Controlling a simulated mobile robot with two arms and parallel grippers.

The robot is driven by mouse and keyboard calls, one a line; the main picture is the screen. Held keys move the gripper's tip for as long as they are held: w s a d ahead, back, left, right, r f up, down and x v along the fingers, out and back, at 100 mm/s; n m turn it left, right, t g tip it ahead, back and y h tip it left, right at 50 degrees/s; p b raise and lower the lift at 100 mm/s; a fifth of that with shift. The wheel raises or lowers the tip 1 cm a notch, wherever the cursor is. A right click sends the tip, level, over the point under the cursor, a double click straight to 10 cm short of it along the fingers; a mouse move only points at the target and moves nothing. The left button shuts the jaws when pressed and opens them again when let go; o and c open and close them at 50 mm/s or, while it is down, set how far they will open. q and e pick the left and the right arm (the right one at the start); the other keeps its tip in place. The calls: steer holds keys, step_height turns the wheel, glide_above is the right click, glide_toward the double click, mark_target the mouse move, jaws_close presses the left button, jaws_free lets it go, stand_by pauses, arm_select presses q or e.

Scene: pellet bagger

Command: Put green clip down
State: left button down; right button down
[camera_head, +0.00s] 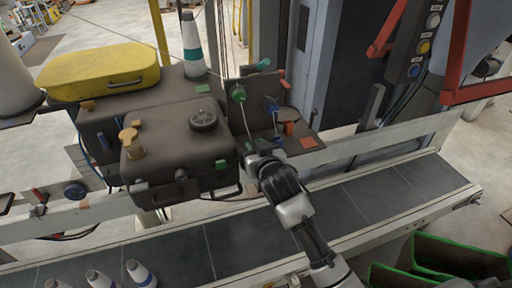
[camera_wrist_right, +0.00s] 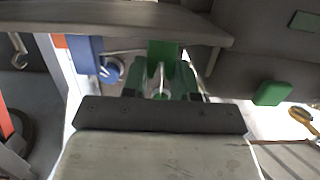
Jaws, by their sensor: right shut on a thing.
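My right gripper (camera_head: 252,158) is at the front edge of the brown bracket shelf, right of the dark machine box. In the right wrist view the gripper (camera_wrist_right: 162,85) is shut on a green clip (camera_wrist_right: 188,80), which lies between the fingers, with a metal pin or wire at its middle. A green block or patch (camera_wrist_right: 163,48) is just beyond it. The clip is mostly hidden by my gripper in the head view. Another green knob-like piece (camera_head: 238,93) is higher on the bracket. My left gripper is not in view.
A blue piece (camera_head: 270,104) and orange pieces (camera_head: 288,128) are on the bracket; a blue block (camera_wrist_right: 88,55) is left of my right gripper in the wrist view. The dark box (camera_head: 175,140) stands close on the left. A conveyor belt (camera_head: 375,205) runs below.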

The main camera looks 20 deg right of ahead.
steer(key=c, duration=0.9)
jaws_free()
steer(key=shift+f, duration=0.1)
steer(key=shift+o, duration=0.2)
steer(key=s+r+b, duration=0.2)
steer(key=s, duration=1)
steer(key=shift+d+r, duration=0.2)
steer(key=shift+r, duration=0.1)
steer(key=s+f+n+g, duration=0.15)
steer(key=f+g, duration=0.25)
steer(key=f, duration=1.3)
steer(key=s+f+g, duration=0.2)
steer(key=f+g, duration=0.1)
steer(key=f, duration=1.5)
steer(key=s+d+f+g, duration=0.3)
steer(key=s+f+g, duration=0.1)
steer(key=s+f, duration=1.35)
steer(key=s+d+f+g, duration=0.1)
steer(key=s+f+g, duration=0.1)
steer(key=s, duration=0.7)
steer(key=s+d+f+g, duration=0.1)
steer(key=s+d+f, duration=0.1)
steer(key=s+f, duration=0.3)
steer(key=s, duration=0.4)
steer(key=shift+s+d+f+g+h, duration=0.2)
steer(key=shift+s+f+g+h, duration=0.1)
steer(key=shift+g, duration=0.1)
steer(key=shift+n, duration=0.25)
